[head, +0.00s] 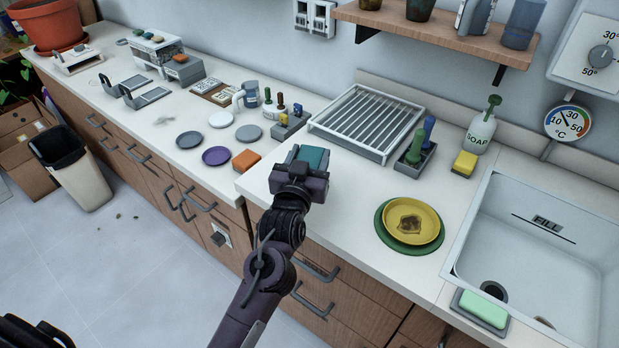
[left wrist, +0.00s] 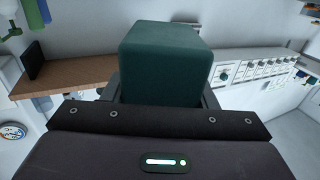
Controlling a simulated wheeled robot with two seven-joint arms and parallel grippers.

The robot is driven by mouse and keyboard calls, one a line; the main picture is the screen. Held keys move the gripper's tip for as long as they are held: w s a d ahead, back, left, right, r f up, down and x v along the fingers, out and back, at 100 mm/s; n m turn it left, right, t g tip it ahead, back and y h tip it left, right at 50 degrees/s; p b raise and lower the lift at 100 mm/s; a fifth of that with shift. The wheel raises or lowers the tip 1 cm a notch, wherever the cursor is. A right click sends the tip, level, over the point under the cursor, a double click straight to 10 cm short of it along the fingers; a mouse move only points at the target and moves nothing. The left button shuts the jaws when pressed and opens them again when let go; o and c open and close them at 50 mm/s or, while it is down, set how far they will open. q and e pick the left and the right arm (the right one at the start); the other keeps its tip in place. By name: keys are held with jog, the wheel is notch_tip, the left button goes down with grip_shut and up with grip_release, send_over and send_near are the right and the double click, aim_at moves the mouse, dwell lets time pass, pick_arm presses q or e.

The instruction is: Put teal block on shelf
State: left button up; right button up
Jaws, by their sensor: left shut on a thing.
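My left gripper (head: 308,166) is shut on the teal block (head: 313,155), over the counter in front of the dish rack. In the left wrist view the teal block (left wrist: 165,62) stands up from between the jaws, and the fingers are mostly hidden behind it. The wooden shelf (head: 440,34) is on the wall at the upper right of the head view, well away from the block. Its board also shows in the left wrist view (left wrist: 85,73), left of the block. My right gripper is not in view.
A yellow plate (head: 433,222) and the sink (head: 545,205) lie right.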

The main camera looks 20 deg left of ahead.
pick_arm(q)
jog(key=shift+f, duration=3.35)
jog(key=shift+f, duration=0.15)
jog(key=o, duration=1)
